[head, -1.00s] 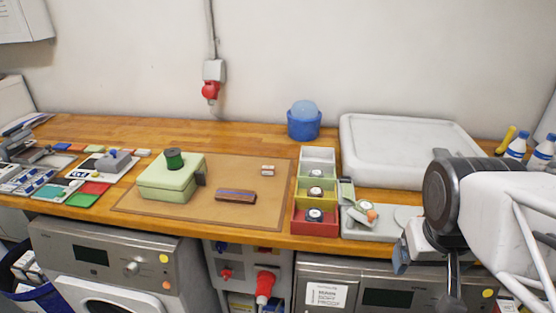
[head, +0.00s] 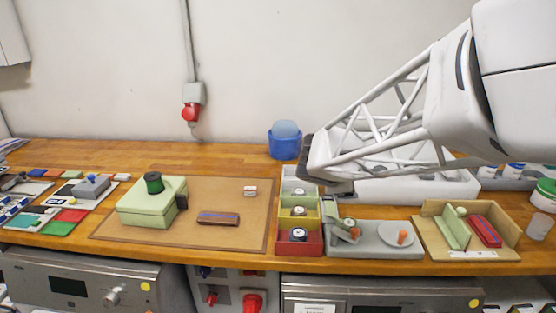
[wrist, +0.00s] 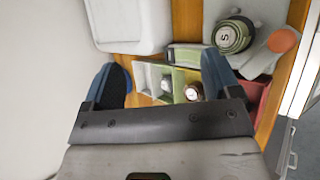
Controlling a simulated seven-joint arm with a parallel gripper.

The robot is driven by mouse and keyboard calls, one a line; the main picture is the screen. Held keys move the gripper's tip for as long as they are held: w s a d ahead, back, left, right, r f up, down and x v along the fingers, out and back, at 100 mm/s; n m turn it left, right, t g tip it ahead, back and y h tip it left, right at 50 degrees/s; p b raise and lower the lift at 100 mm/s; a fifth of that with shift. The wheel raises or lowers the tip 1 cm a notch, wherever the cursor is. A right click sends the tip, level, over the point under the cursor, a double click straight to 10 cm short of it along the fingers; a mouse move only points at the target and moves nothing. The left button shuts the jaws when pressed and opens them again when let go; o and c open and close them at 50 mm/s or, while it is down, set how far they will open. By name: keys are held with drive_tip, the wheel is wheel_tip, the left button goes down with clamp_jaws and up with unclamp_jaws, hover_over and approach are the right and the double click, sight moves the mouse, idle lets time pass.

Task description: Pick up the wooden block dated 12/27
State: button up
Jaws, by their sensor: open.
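No date can be read on anything in view, so I cannot tell for sure which thing is the 12/27 block. A small pale block (head: 250,190) with a reddish band lies farther back on the same mat. My gripper (wrist: 166,82) is open and empty, its two blue-grey fingers wide apart. In the wrist view it is above the three-coloured compartment tray; neither block shows there.
The tray's red compartment (head: 300,248) is nearest the front edge. A green box (head: 145,210) with a green spool (head: 153,182) stands left on the mat. A blue tub (head: 284,146) stands behind. A grey stand (head: 368,246) and a wooden tray (head: 437,243) are right. The mat's right part is clear.

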drive_tip(key=w+a+f+n+t+y, duration=0.2)
drive_tip(key=w+a+f+n+t, duration=0.3)
drive_tip(key=w+a+n, duration=0.65)
drive_tip(key=n+y, duration=0.5)
drive_tip(key=n, duration=0.4)
approach(251, 191)
drive_tip(key=w, duration=0.5)
drive_tip(key=shift+a+f, duration=0.3)
drive_tip(key=shift+f, duration=0.1)
drive_tip(key=shift+w, duration=0.15)
drive_tip(key=shift+x, duration=1.2)
drive_tip(key=shift+x, duration=2.55)
drive_tip(key=shift+w, duration=0.1)
